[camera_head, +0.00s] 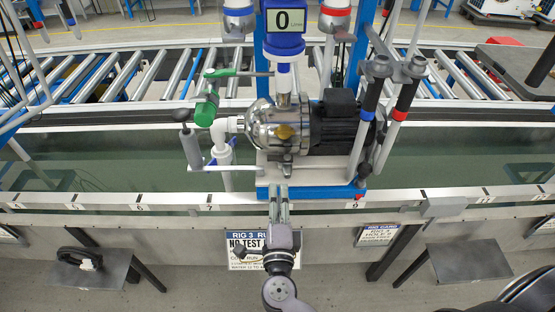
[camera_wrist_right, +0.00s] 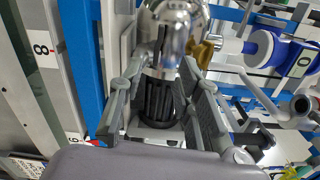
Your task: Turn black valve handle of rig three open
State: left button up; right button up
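The rig three pump (camera_head: 285,128) is a shiny metal body with a black motor on a blue base. A gap shows on both sides; contact cannot be told. My left gripper is not in view.
A green valve (camera_head: 205,112) on white pipe is left of the pump. Two black-ended tubes with blue and red bands (camera_head: 368,115) stand on the right. A "RIG 3" sign (camera_head: 243,247) hangs below the numbered rail (camera_head: 110,203). Side shelves (camera_head: 468,262) flank the open front.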

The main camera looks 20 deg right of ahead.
aim_at(277, 162)
jog(key=x, duration=1.1)
jog(key=shift+w+d+f+p, duration=0.15)
jog(key=shift+w+p, duration=0.05)
jog(key=shift+p, duration=0.2)
jog(key=shift+w+d, duration=0.1)
jog(key=shift+w, duration=0.25)
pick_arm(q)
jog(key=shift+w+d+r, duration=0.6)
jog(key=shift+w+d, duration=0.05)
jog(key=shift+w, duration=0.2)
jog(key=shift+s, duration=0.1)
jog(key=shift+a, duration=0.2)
pick_arm(e)
grip_shut()
